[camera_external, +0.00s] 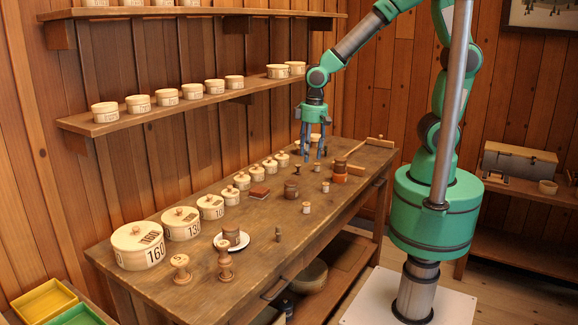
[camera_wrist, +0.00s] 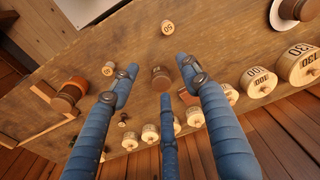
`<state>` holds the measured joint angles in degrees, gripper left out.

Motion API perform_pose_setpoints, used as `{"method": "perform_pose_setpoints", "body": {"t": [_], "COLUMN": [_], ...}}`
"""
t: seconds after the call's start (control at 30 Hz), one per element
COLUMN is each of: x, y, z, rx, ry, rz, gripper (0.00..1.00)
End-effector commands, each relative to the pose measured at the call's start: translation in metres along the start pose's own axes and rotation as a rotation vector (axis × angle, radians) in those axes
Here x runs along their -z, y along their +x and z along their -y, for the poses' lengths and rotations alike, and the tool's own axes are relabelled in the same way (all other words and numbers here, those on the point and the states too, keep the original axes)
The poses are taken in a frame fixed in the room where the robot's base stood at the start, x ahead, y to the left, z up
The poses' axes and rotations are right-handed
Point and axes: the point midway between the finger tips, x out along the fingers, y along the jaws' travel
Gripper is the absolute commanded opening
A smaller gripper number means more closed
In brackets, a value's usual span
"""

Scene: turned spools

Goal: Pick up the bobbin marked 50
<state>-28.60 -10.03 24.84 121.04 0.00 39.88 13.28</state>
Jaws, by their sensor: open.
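The bobbin marked 50 (camera_wrist: 167,27) is a small pale wooden piece near the table's front edge, at the top of the wrist view. A small pale bobbin (camera_external: 306,208) toward the front edge in the external view appears to be the same one, its mark too small to read there. My gripper (camera_external: 313,154) is open and empty, above the table's far half. In the wrist view its blue fingers (camera_wrist: 160,76) are spread, with the bobbin marked 50 beyond their tips, apart from them.
A dark brown spool (camera_wrist: 161,77) stands below my fingers. Another small pale bobbin (camera_wrist: 108,68) is to the left. A dark-and-orange stack (camera_external: 340,171) stands nearby. A row of numbered round boxes (camera_external: 211,207) lines the wall side, with a reddish block (camera_external: 258,192) beside it.

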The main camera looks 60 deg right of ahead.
Motion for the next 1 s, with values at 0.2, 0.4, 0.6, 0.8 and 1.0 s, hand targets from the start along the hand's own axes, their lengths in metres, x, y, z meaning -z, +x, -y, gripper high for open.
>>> {"method": "perform_pose_setpoints", "body": {"t": [0.2, 0.4, 0.6, 0.8, 1.0], "x": [-0.003, -0.004, -0.004, -0.005, -0.007], "y": [0.050, 0.063, 0.063, 0.066, 0.084], "z": [0.035, 0.044, 0.044, 0.044, 0.043], "rx": [-0.012, -0.015, -0.015, -0.015, -0.016], "ry": [-0.040, -0.049, -0.049, -0.049, -0.049], "rz": [0.060, 0.072, 0.073, 0.073, 0.076], "gripper": [0.46, 0.46, 0.46, 0.46, 0.46]}}
